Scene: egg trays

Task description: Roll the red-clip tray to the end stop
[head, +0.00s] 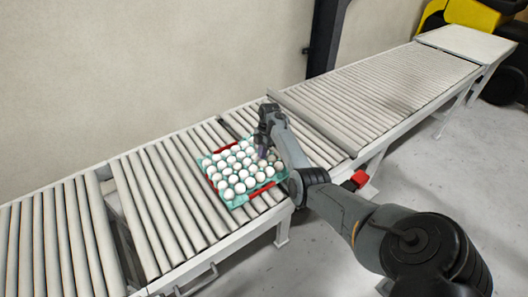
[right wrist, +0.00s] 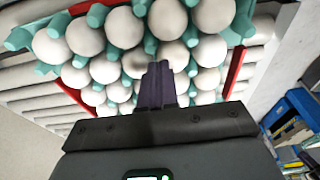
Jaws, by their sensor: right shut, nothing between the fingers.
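The red-clip tray is a teal egg tray (head: 238,203) full of white eggs, with a red clip (head: 262,189) along its near edge and another along its far edge. It lies on the grey rollers of the conveyor. My right gripper (head: 262,155) is shut and empty, over the right part of the tray. In the right wrist view its dark purple fingers (right wrist: 160,72) point down among the eggs; I cannot tell whether they touch. Red clips (right wrist: 238,68) show at both sides there. My left gripper is not in view. I cannot make out the end stop.
Rollers (head: 150,205) run left of the tray, with a gap in the line further left. To the right, a higher roller section (head: 380,92) leads to a flat pale table (head: 465,42). A red box (head: 356,180) sits at the conveyor's near side. A dark post (head: 325,40) stands behind.

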